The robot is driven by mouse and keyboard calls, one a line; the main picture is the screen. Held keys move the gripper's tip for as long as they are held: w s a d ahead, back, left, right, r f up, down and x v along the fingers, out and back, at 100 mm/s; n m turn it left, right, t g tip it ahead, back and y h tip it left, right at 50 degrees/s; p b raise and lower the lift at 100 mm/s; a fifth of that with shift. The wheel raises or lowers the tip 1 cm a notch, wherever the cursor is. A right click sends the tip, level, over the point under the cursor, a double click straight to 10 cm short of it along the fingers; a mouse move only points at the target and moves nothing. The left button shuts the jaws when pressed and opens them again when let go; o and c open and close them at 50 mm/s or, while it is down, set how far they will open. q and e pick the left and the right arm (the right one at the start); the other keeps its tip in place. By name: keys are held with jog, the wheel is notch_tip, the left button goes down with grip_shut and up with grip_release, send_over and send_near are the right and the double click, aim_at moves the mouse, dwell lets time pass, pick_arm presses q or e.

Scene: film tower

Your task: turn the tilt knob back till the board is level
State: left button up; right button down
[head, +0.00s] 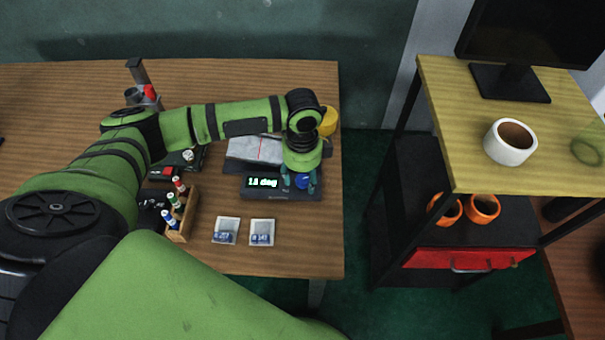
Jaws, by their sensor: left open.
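The tilt device is a black unit (282,195) near the table's right edge, with a lit readout (262,182) that seems to show 1.8 deg, though the digits are small. A blue knob (302,182) sits at its right end. A grey board (245,149) with a red line lies behind the unit, partly hidden by my arm; its tilt is hard to judge by eye. My left gripper (300,184) points down over the knob, open, with a finger on either side of it. Whether the fingers touch the knob cannot be told. My right gripper is out of view.
A wooden rack (183,217) of small bottles and two white trays (226,231) (262,233) stand in front. A yellow round thing (328,121) is behind my wrist. A shelf with a white cup (510,141) stands to the right, across a gap. The table's front right is clear.

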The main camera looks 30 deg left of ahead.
pick_arm(q)
jog(key=c, duration=1.1)
grip_shut()
jog(key=shift+r, duration=0.1)
jog(key=shift+r+n+p, duration=0.1)
jog(key=shift+n+p, duration=0.3)
jog(key=shift+p, duration=0.5)
jog(key=n+p, duration=0.8)
jog(key=p, duration=0.2)
jog(key=shift+s+p, duration=0.1)
jog(key=shift+p, duration=0.25)
jog(key=shift+n+p, duration=1.5)
jog(key=shift+n, duration=0.6)
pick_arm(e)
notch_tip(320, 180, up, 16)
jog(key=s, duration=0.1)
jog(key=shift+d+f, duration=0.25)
pick_arm(q)
jog(key=shift+f, duration=0.2)
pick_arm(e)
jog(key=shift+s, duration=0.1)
